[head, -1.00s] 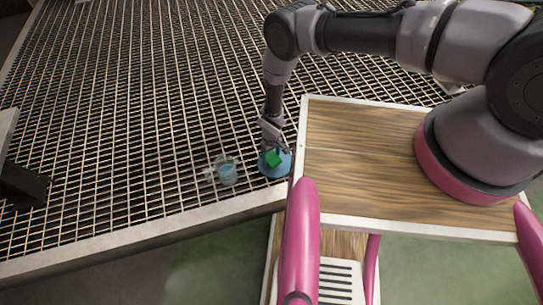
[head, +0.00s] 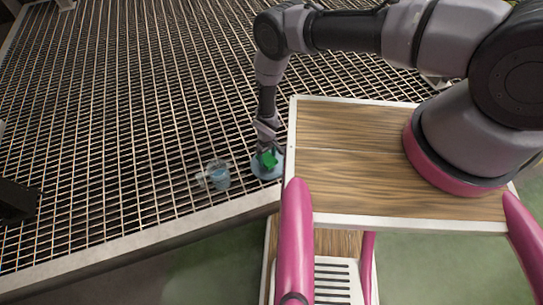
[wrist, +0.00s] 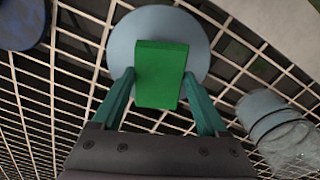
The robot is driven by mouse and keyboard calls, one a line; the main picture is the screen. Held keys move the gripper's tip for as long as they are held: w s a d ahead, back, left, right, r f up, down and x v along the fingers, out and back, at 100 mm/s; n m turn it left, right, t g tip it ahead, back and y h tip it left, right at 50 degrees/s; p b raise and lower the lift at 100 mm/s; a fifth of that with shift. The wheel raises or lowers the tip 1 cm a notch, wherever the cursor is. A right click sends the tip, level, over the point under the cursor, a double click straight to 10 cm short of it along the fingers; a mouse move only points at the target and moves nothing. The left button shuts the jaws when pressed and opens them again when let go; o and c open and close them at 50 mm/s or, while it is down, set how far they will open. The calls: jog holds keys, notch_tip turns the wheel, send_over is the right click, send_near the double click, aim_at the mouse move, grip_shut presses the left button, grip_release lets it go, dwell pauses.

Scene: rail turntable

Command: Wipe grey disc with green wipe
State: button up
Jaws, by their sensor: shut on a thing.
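The grey disc (head: 266,174) lies on the metal grating beside the wooden-topped table's left edge. It looks pale blue-grey and round, and also shows in the wrist view (wrist: 197,38). The green wipe (wrist: 160,72) is a small bright green block. My gripper (wrist: 158,80) is shut on it, with one teal finger at each side. In the head view the wipe (head: 267,159) is over the disc. I cannot tell whether it touches the disc. The wipe hides part of the disc.
A clear cup with bluish contents (head: 218,176) stands just left of the disc; it shows at the right in the wrist view (wrist: 275,122). A dark blue rounded thing (wrist: 22,22) is at the wrist view's top left. The grating (head: 110,130) is open farther left.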

jog(key=shift+s+a, duration=0.25)
jog(key=shift+a, duration=0.25)
jog(key=shift+s+a, duration=0.2)
jog(key=shift+a, duration=0.3)
jog(key=shift+w+d, duration=0.3)
jog(key=shift+d, duration=0.45)
jog(key=shift+w+d, duration=0.35)
jog(key=shift+d, duration=0.4)
jog(key=shift+w+d, duration=0.3)
jog(key=shift+d, duration=0.45)
jog(key=shift+s+a, duration=0.3)
jog(key=shift+a, duration=0.45)
jog(key=shift+s+a, duration=0.35)
jog(key=shift+a, duration=0.45)
jog(key=shift+s+a, duration=0.3)
jog(key=shift+a, duration=0.45)
jog(key=shift+w+d, duration=0.3)
jog(key=shift+d, duration=0.5)
jog(key=shift+w+d, duration=0.35)
jog(key=shift+d, duration=0.4)
jog(key=shift+w+d, duration=0.3)
jog(key=shift+d, duration=0.5)
jog(key=shift+w+a+r, duration=0.1)
jog(key=shift+r, duration=3.95)
